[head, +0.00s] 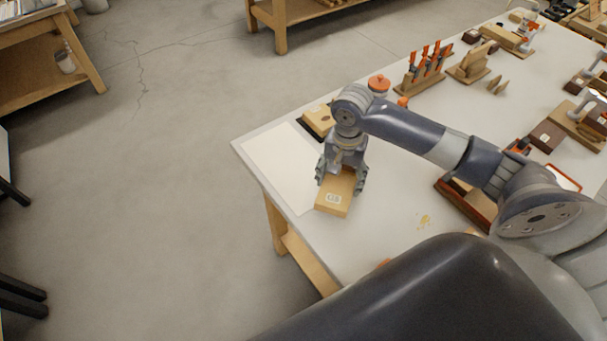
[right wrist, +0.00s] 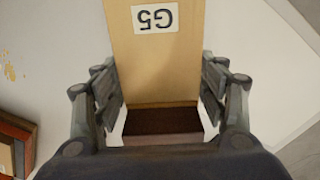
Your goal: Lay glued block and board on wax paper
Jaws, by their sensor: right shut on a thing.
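A light wooden block (head: 333,203) with a white G5 label is held in my right gripper (head: 341,181) near the table's left corner. The right wrist view shows the block (right wrist: 160,68) between both fingers (right wrist: 162,108), with a darker brown piece (right wrist: 165,122) against its near end. The pale sheet of wax paper (head: 280,165) lies flat on the table, just left of the gripper. The block's far end is beside the sheet's right edge; I cannot tell whether it touches the table. My left gripper is not in view.
Another block on a dark board (head: 318,121) sits at the sheet's back edge. An orange-lidded container (head: 379,84) and a rack of orange-handled tools (head: 424,72) stand behind my arm. A reddish wooden tray (head: 462,203) lies to the right. Yellow smears (head: 424,221) mark the tabletop.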

